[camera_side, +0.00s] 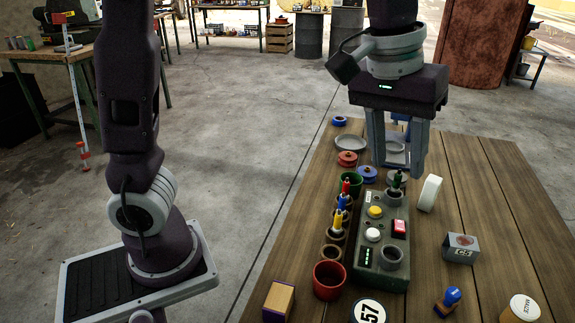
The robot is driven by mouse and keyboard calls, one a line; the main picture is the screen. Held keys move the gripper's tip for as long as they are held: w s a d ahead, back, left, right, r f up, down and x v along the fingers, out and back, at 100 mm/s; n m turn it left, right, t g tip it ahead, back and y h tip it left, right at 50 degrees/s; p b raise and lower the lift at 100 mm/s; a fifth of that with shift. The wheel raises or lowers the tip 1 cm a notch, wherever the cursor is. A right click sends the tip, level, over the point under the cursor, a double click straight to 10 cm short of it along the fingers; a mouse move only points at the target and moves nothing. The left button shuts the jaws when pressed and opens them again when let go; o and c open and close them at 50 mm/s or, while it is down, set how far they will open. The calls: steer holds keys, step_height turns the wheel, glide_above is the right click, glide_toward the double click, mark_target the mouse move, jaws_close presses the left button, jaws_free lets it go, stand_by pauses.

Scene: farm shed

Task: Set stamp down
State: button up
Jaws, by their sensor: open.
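A stamp (448,301) with a blue knob and brown base stands on the wooden table (487,205) at the lower right of the side view. My gripper (397,168) points down over the far part of the table, well away from this stamp. Its two grey fingers are apart. Blue parts show between and behind the fingers; I cannot tell what they belong to. A shallow grey dish also shows partly behind the fingers.
Below the gripper stands a green-grey control box (366,278) with buttons and round holders. Left of it are coloured markers in cups and a red cup (329,281). A white block (429,193), a grey C5 block (460,248) and a jar (520,309) stand right. Planks between them are clear.

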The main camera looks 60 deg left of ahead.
steer(key=s+a+f+m+t, duration=0.1)
steer(key=s+a, duration=0.4)
steer(key=s, duration=0.4)
steer(key=s+a+f+m+t, duration=0.1)
steer(key=s+a, duration=0.4)
steer(key=s, duration=0.5)
steer(key=shift+a+f+m+t+y, duration=0.25)
steer(key=shift+f+m+t+y, duration=0.15)
steer(key=shift+m+t, duration=0.3)
steer(key=shift+w, duration=0.1)
